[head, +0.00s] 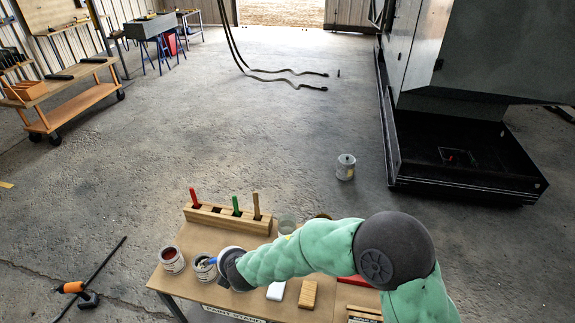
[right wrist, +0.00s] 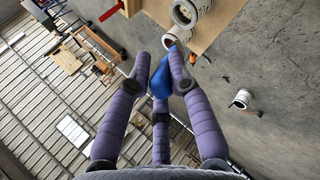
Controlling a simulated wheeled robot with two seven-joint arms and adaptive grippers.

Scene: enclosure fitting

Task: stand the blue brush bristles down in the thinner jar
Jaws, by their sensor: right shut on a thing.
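My right gripper (head: 228,268) reaches over the front left of the work table. It is shut on the blue brush (head: 209,262), which also shows between the fingers (right wrist: 159,60) in the right wrist view as a blue handle (right wrist: 160,83). The brush sits at the mouth of a grey can (head: 203,274); whether its bristles are inside is hidden. A can of dark red paint (head: 172,262) stands to its left. A pale, clear jar (head: 287,225), perhaps the thinner jar, stands behind my right arm, partly hidden. My left gripper is out of view.
A wooden brush rack (head: 225,218) holds red, green and brown handles behind the cans. A white block (head: 276,291) and a wooden block (head: 307,294) lie at the table's front. Another can (head: 345,167) stands on the floor beyond the table.

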